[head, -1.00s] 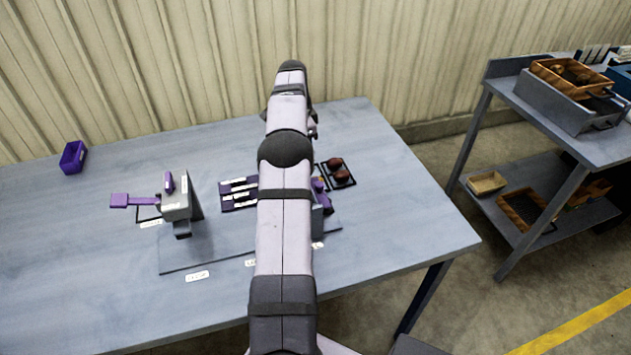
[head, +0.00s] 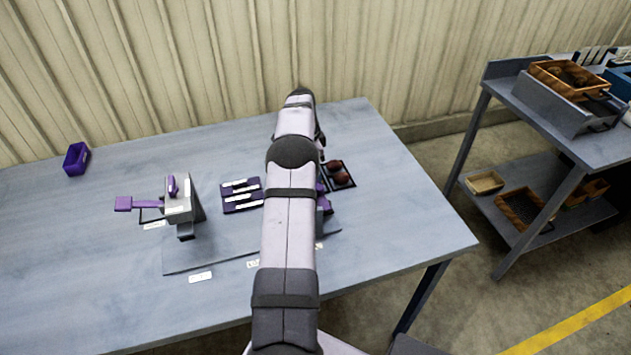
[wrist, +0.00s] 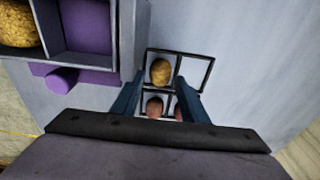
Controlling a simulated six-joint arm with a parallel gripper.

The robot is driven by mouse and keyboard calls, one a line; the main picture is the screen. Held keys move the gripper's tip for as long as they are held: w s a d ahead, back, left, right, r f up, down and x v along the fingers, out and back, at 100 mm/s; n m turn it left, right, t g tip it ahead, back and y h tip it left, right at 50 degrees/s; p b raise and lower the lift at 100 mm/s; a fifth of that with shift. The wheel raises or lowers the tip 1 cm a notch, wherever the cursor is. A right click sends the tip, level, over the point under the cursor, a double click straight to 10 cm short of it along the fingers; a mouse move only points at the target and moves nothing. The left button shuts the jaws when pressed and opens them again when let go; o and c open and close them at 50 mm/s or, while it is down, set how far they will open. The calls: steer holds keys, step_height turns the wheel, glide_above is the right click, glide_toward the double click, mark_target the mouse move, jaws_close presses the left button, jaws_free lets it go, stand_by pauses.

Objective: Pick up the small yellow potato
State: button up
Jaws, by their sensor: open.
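A small yellow potato (wrist: 160,71) lies in one cell of a dark-framed divided tray (wrist: 212,62) in the wrist view. My gripper (wrist: 159,78) is open above the tray, with its fingers on either side of the potato's column and nothing between them in its grasp. Two reddish potatoes (wrist: 154,107) lie in the nearer cells, one partly hidden by the right finger. In the head view, my arm hides the yellow potato, while the tray's right side (head: 353,181) and the reddish potatoes (head: 340,176) show.
The head view shows a purple labelled rack (head: 240,207), a grey block device (head: 178,205) and a purple bin (head: 76,158). The table's right end is clear.

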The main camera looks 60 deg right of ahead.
steer(key=shift+s+d+f+p, duration=0.1)
steer(key=shift+f+p, duration=0.2)
steer(key=shift+f, duration=0.9)
steer(key=shift+c, duration=0.2)
steer(key=c, duration=0.7)
steer(key=shift+c, duration=0.4)
steer(key=shift+r, duration=0.1)
step_height(320, 180, up, 9)
steer(key=b, duration=0.3)
steer(key=shift+f, duration=0.2)
steer(key=shift+r, duration=0.75)
